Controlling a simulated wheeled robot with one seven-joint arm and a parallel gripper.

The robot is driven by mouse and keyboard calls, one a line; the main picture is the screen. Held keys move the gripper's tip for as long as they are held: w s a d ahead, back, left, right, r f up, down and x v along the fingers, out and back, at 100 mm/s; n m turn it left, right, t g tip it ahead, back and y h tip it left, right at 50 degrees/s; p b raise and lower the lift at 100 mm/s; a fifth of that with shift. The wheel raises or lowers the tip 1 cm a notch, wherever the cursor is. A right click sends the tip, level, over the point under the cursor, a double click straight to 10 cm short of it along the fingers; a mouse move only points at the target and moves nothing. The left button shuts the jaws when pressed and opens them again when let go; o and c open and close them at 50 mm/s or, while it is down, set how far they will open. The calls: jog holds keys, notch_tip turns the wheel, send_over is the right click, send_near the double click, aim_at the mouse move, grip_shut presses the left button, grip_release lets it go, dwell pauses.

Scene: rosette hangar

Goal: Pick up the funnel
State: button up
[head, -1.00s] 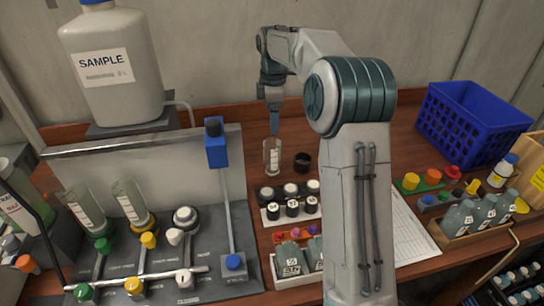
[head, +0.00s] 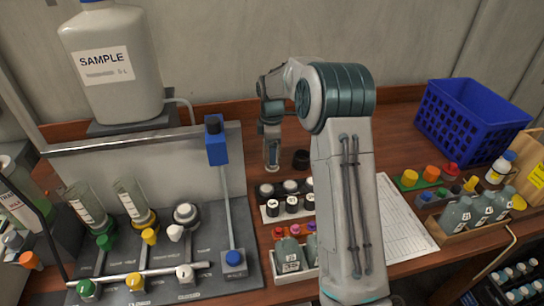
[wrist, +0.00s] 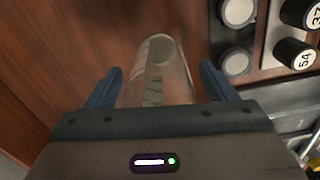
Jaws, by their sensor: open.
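The funnel is most likely the clear, open-topped cylinder (head: 272,157) with a pale label, standing on the wooden bench in front of the back wall. My gripper (head: 271,137) points down over it in the head view. In the wrist view the clear cylinder (wrist: 160,75) lies between the two blue fingers of my gripper (wrist: 158,88). The fingers are open, one on each side, with a visible gap at least on the right. The gripper body hides the cylinder's near end.
A rack of black and white capped vials (head: 291,205) is just in front. The filtration manifold (head: 205,262) with its blue clamp post (head: 217,148) is to the left. A blue basket (head: 465,120) stands at right.

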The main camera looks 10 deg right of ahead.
jog(key=c, duration=1.1)
jog(key=shift+o, duration=0.2)
